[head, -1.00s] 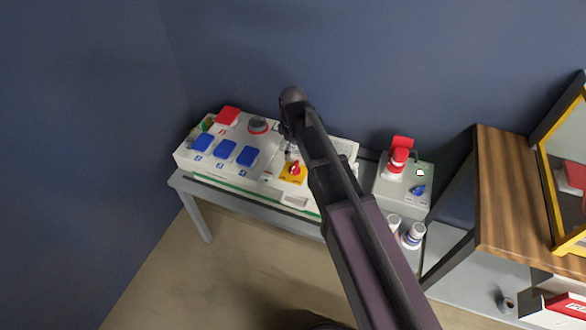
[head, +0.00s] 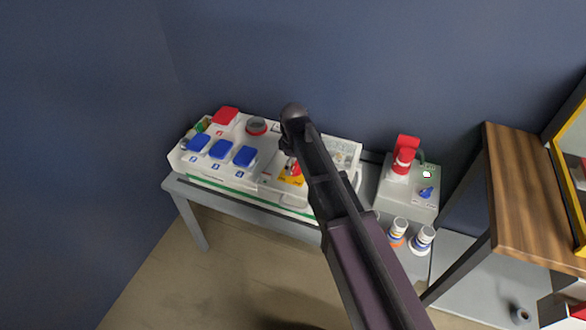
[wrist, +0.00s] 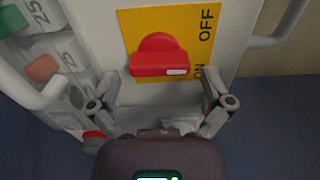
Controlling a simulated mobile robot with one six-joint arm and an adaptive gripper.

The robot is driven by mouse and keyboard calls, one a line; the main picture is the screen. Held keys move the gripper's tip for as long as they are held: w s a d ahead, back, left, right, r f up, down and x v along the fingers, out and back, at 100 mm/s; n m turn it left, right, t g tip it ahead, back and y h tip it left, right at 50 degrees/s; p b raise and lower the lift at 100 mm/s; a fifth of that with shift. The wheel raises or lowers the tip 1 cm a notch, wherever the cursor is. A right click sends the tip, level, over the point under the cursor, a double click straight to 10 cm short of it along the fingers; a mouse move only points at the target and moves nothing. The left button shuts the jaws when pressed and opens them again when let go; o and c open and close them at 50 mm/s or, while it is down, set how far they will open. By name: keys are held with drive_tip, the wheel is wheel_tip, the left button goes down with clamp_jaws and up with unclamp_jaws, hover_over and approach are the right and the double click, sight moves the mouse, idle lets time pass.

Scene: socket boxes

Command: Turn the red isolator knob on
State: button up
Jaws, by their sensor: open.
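The red isolator knob (wrist: 158,56) sits on a yellow plate (wrist: 193,28) marked OFF and ON in the wrist view. A pale mark on its handle is at the right end, between the two words. In the head view the knob (head: 290,166) is partly hidden behind my arm. My gripper (wrist: 160,98) is open, with one finger on each side below the knob in the wrist view. Its fingers look apart from the knob, and nothing is between them.
The white panel (head: 265,180) also carries blue covers (head: 221,149), a red cover (head: 226,115) and a grey-red round part (head: 256,126). Pale curved handles (wrist: 276,25) flank the plate. A grey box (head: 408,200) with a red plug stands to the right.

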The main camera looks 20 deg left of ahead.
drive_tip(key=shift+f, duration=0.25)
drive_tip(key=c, duration=1)
drive_tip(key=shift+c, duration=0.2)
drive_tip(key=shift+m, duration=0.3)
drive_tip(key=m, duration=0.3)
drive_tip(key=shift+w+m, duration=0.1)
drive_tip(key=shift+m, duration=0.3)
drive_tip(key=shift+d+m, duration=0.15)
drive_tip(key=shift+m, duration=2.05)
